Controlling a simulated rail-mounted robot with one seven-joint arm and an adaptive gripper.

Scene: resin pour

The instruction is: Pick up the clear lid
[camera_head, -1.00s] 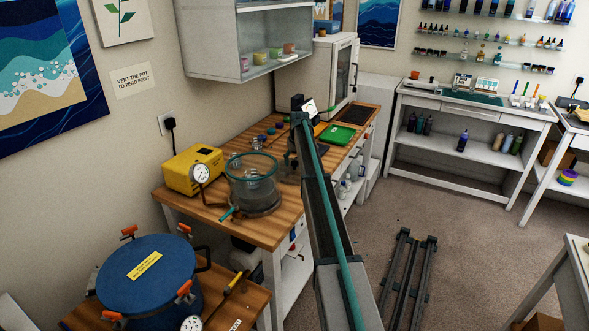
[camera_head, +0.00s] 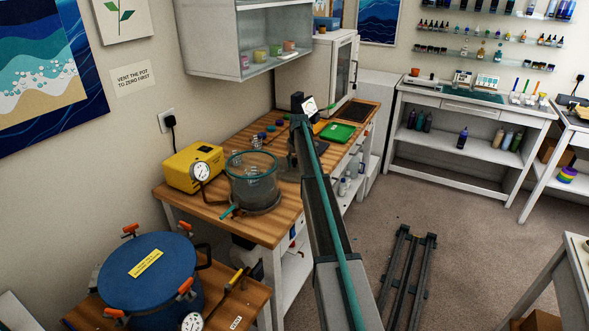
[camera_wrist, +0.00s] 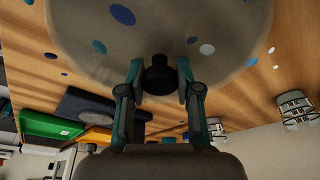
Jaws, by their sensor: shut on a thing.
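The clear lid (camera_wrist: 160,35) is a large see-through disc filling the upper part of the wrist view, with a black knob (camera_wrist: 158,76) at its middle. My gripper (camera_wrist: 158,85) has its two teal-edged fingers closed on either side of the knob. Coloured round pots on the bench show through the lid. In the head view my gripper (camera_head: 293,160) is mostly hidden by my arm, just right of the glass chamber. The lid is hard to make out there, and I cannot tell how high it is above the bench.
The glass chamber (camera_head: 253,188) with a teal rim stands on the wooden bench (camera_head: 265,232), beside a yellow pump (camera_head: 192,168) and gauge (camera_head: 200,172). A green tray (camera_head: 338,132) lies behind. A blue pressure pot (camera_head: 150,270) stands at front left. Clear cups (camera_wrist: 295,107) show at right.

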